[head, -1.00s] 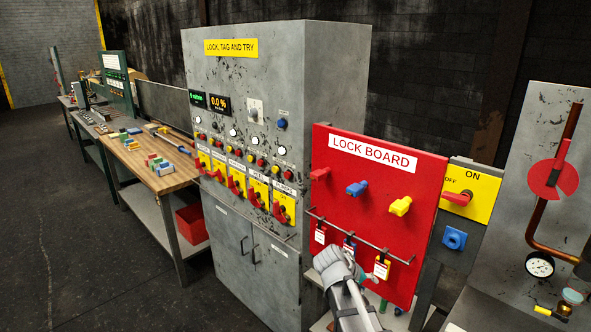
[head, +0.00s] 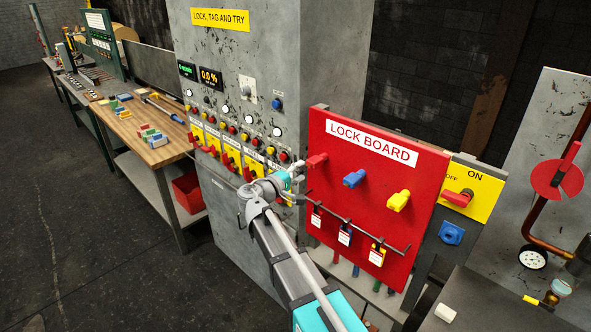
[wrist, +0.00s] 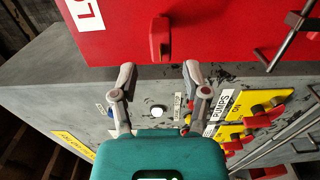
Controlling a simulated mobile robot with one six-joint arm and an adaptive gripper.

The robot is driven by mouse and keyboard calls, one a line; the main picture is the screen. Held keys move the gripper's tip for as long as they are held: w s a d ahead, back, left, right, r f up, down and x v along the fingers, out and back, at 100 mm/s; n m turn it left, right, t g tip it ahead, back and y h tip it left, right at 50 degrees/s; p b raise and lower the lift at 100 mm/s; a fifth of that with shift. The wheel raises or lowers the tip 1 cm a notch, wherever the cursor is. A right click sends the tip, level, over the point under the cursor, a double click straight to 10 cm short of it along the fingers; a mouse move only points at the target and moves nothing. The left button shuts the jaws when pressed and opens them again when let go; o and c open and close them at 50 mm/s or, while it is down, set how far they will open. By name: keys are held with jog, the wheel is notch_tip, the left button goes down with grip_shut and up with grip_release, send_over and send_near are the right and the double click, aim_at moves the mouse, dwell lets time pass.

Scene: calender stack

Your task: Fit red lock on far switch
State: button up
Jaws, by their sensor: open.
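The red lock (head: 317,160) hangs on the upper left of the red lock board (head: 330,201). In the wrist view the red lock (wrist: 160,38) lies just beyond and between the two open fingertips. My gripper (head: 299,182) is at the board's left edge, open and empty; it also shows in the wrist view (wrist: 158,76). A row of red-handled switches on yellow plates (head: 231,158) is on the grey cabinet, partly hidden by my arm. Another red-handled switch (head: 458,198) is on a yellow ON/OFF plate right of the board. I cannot tell which is the far switch.
A blue lock (head: 354,178) and a yellow lock (head: 398,201) are right of the red one. A rail (head: 398,249) with hanging tags crosses the board below them. The grey cabinet (head: 345,60) stands close behind. A wooden bench (head: 165,170) is at left.

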aim_at(313, 163)
jog(key=shift+a, duration=0.15)
jog(key=shift+x, duration=3.4)
grip_shut()
